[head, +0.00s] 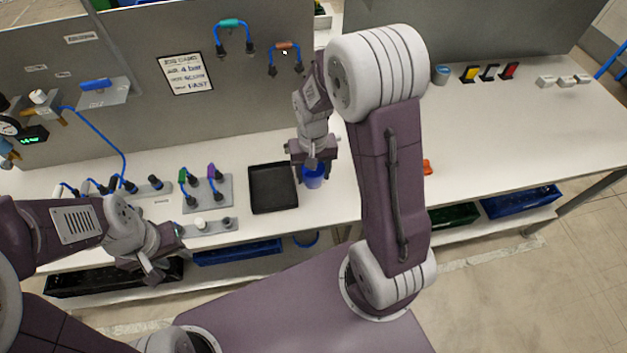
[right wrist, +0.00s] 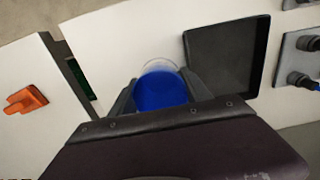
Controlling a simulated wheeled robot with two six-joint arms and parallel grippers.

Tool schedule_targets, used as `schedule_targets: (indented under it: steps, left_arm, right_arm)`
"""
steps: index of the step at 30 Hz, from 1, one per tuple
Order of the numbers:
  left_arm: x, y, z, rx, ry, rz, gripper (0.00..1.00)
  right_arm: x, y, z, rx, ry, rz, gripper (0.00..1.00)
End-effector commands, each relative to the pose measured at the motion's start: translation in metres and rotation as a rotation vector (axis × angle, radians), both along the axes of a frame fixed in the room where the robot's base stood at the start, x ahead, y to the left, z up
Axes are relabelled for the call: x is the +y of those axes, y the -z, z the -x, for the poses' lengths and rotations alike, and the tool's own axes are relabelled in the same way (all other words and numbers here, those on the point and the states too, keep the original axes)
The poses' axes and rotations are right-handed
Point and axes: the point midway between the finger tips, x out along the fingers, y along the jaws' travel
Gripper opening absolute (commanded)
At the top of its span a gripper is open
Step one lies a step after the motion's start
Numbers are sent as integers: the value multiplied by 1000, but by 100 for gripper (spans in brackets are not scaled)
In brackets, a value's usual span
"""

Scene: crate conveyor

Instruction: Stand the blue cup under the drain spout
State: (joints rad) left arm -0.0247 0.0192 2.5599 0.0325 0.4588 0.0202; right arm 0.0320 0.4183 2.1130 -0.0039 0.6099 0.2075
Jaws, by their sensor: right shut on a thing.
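The blue cup (head: 313,179) is at my right gripper (head: 313,164), just right of the black tray in the head view. In the right wrist view the blue cup (right wrist: 161,90) sits between the two fingers, and the right gripper (right wrist: 160,98) is shut on it. I cannot tell whether the cup's base touches the table. My left gripper (head: 160,266) hangs in front of the table's front edge at the left; whether its jaws are open is not clear. I cannot make out a drain spout for certain.
The black tray (head: 251,189) lies on the white table (head: 470,150), left of the cup. Grey plates with hose fittings (head: 207,194) stand further left. An orange object (right wrist: 26,100) lies on the table. A blue-grey cup (head: 441,75) and coloured holders stand at the back right.

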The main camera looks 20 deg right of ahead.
Motion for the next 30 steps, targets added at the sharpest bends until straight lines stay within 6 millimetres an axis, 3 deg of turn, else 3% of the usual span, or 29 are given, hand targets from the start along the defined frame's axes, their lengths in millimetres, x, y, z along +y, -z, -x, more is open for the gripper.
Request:
schedule_targets:
  steps: [8, 20, 21, 30]
  left_arm:
    - [0, 3, 0, 0, 0, 0, 36]
    - [0, 6, 0, 0, 0, 0, 36]
    - [0, 5, 0, 0, 0, 0, 36]
    - [0, 4, 0, 0, 0, 0, 36]
  right_arm:
    - [0, 38, 1, 2, 0, 1, 18]
    - [0, 45, 1, 0, 0, 0, 18]
    - [0, 44, 1, 0, 0, 0, 64]
    - [0, 43, 1, 0, 0, 0, 65]
